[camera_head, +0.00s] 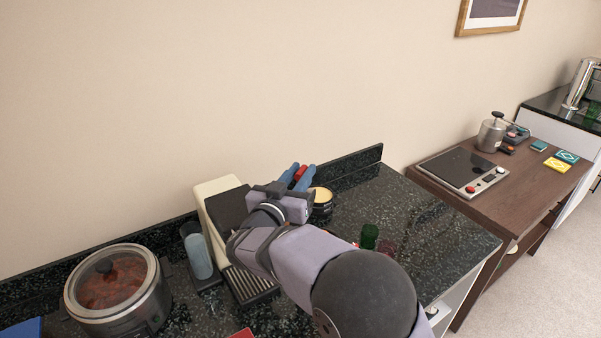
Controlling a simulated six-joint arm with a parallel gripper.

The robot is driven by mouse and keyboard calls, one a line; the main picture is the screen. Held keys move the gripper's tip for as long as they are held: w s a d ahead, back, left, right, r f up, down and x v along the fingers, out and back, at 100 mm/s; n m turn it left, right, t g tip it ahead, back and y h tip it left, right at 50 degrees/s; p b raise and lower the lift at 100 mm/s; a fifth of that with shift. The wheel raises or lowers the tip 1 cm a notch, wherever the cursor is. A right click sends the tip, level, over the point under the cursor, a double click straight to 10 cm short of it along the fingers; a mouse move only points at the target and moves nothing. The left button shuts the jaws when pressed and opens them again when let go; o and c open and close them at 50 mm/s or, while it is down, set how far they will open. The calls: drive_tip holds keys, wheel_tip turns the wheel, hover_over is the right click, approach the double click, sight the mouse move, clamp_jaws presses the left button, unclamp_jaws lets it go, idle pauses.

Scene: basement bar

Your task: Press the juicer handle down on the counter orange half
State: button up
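My gripper (297,176) reaches over the dark speckled counter (430,235), pointing away toward the wall. Its two blue fingertips stand apart. A small red piece (301,173), perhaps the juicer handle's grip, shows between them; I cannot tell whether they touch it. Just right of the gripper is a dark round holder with a pale yellow top (322,195), which may be the orange half on the juicer. My wrist and arm hide most of the juicer and its handle.
A cream machine (213,197) with a ribbed tray stands left of my arm, beside a glass (197,252) and a lidded pot (117,290). A green bottle or glass (369,237) stands right. A wooden cabinet (520,180) holds a hot plate (463,170). The counter's right end is clear.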

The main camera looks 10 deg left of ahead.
clamp_jaws()
drive_tip(key=shift+d, duration=0.15)
drive_tip(key=d+f+m+b, duration=0.4)
drive_tip(key=m+b, duration=0.1)
drive_tip(key=b, duration=0.4)
drive_tip(key=s+d+f+m+b, duration=0.1)
drive_tip(key=d+f+m+b, duration=0.4)
drive_tip(key=b, duration=0.5)
drive_tip(key=s+d+f+m+b, duration=0.1)
drive_tip(key=d+f+m+b, duration=0.3)
drive_tip(key=b, duration=0.5)
drive_tip(key=shift+s+d+f+m, duration=0.25)
drive_tip(key=shift+d+f+m, duration=0.1)
drive_tip(key=shift+m, duration=0.15)
drive_tip(key=shift+f+m+b, duration=0.3)
drive_tip(key=shift+f+b, duration=0.3)
drive_tip(key=shift+b, duration=0.35)
drive_tip(key=shift+d+f+b, duration=0.1)
drive_tip(key=shift+f+b, duration=0.45)
drive_tip(key=shift+b, duration=0.05)
drive_tip(key=shift+f, duration=0.15)
